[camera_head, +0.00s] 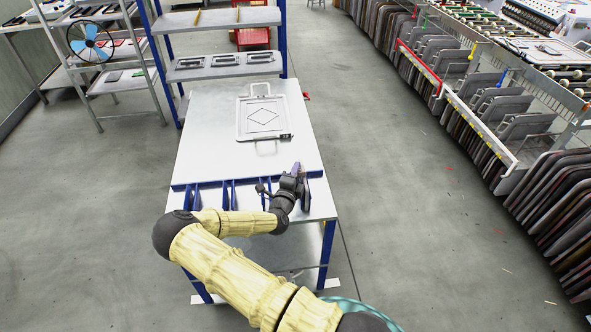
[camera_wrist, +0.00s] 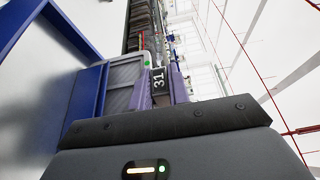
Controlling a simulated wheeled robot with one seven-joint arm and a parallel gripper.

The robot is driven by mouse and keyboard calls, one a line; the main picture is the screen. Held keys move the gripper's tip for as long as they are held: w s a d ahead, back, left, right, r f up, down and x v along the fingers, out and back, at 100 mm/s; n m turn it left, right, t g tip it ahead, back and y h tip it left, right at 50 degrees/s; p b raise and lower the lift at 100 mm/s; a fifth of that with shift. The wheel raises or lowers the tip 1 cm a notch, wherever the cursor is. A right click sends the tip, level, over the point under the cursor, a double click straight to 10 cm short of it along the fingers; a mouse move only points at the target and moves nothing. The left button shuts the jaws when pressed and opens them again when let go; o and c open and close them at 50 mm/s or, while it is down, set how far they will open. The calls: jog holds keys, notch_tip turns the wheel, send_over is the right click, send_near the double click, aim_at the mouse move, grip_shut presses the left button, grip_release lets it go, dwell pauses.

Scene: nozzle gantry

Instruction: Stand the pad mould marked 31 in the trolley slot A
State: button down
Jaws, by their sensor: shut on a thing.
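My gripper (camera_head: 298,182) is over the front right corner of the trolley (camera_head: 205,140), by the blue dividers (camera_head: 226,194) of its slots. In the wrist view its purple fingers (camera_wrist: 160,92) are shut on the pad mould, whose dark tag (camera_wrist: 158,78) reads 31. The mould's grey ribbed face (camera_wrist: 122,85) stands close beside a blue divider (camera_wrist: 86,104); I cannot tell if they touch. In the head view the mould is a narrow dark edge (camera_head: 306,196) beside my gripper. Its lower edge is hidden, and no slot letters are readable.
A white frame with a handle and a diamond outline (camera_head: 262,118) lies on the trolley top. Shelves (camera_head: 222,66) stand behind the trolley.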

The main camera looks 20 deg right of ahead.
jog(key=shift+f, duration=0.15)
jog(key=c, duration=1.3)
grip_release()
jog(key=shift+o, duration=0.2)
jog(key=b+v, duration=0.2)
jog(key=v, duration=1.5)
jog(key=shift+s+b, duration=0.2)
jog(key=shift+b, duration=0.2)
